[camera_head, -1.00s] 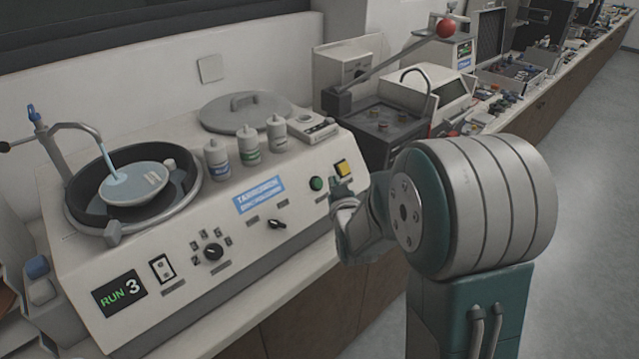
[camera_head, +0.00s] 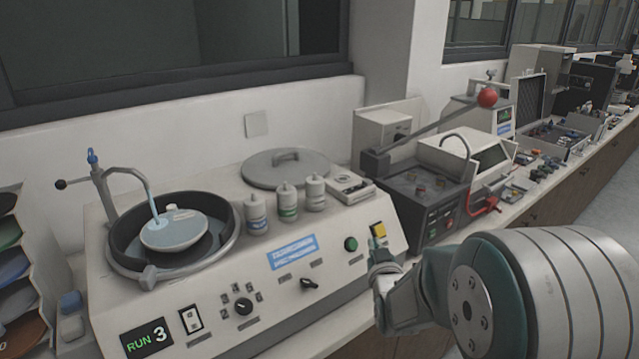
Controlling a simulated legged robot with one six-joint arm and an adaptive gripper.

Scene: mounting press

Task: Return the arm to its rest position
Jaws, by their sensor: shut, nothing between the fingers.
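My arm enters at the lower right, with a big teal and grey joint in front of the bench. My gripper (camera_head: 377,258) is at the arm's far end, close to the yellow button (camera_head: 379,231) on the front panel of the polishing machine (camera_head: 285,283). It looks shut and holds nothing. I cannot tell whether its tip touches the panel. The green button (camera_head: 351,244) is just left of it. The display (camera_head: 147,339) reads RUN 3. Water from the tap (camera_head: 153,200) runs onto the wheel (camera_head: 174,231) in the black bowl.
Several white bottles (camera_head: 287,203) and a round lid (camera_head: 286,164) stand on the machine's top. A press with a red-knobbed lever (camera_head: 487,97) stands behind my gripper. The bench continues to the right, crowded with equipment. Coloured discs sit in a rack (camera_head: 14,270) at far left.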

